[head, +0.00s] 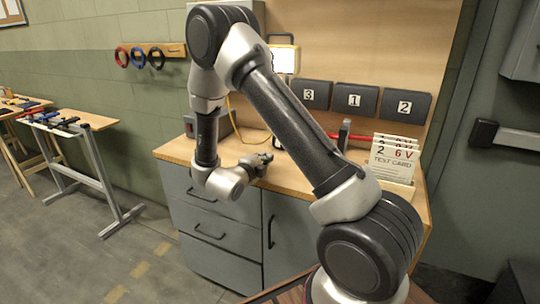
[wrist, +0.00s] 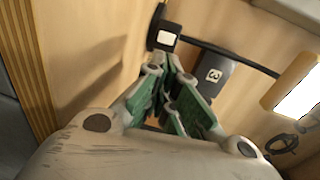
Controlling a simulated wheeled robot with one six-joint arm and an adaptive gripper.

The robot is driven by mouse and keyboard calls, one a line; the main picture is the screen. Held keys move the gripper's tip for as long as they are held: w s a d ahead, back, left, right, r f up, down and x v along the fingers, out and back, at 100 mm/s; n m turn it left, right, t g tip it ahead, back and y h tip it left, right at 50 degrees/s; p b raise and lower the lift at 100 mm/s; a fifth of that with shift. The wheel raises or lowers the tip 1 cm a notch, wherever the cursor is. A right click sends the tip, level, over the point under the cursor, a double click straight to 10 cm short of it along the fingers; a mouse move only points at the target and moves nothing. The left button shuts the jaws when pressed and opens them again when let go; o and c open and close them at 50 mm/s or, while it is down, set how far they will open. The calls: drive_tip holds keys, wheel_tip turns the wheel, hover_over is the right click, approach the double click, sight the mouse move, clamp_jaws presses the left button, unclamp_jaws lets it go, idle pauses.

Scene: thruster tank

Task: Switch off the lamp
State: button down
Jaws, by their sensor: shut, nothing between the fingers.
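The lamp (head: 285,59) is a yellow-framed work light with a bright white face, standing at the back of the wooden worktop below a dark handle. In the wrist view the lamp (wrist: 300,92) is at the right edge, its white face glowing. There a dark bar runs left from near it to a small black block (wrist: 165,36) with a white square. I cannot tell whether this block is a switch.
Dark panels numbered 3 (head: 311,94), 1 (head: 354,99) and 2 (head: 404,104) line the back board. A test card holder (head: 393,160) stands on the worktop's right. Grey drawers (head: 215,222) are below. A trestle bench (head: 75,125) is at left; the floor between is clear.

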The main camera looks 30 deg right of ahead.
drive_tip(key=x, duration=1.2)
drive_tip(key=shift+w+d, duration=0.25)
drive_tip(key=shift+d+f, duration=0.1)
drive_tip(key=shift+w+d, duration=0.1)
drive_tip(key=shift+w, duration=0.05)
drive_tip(key=v, duration=1.2)
drive_tip(key=shift+f, duration=0.1)
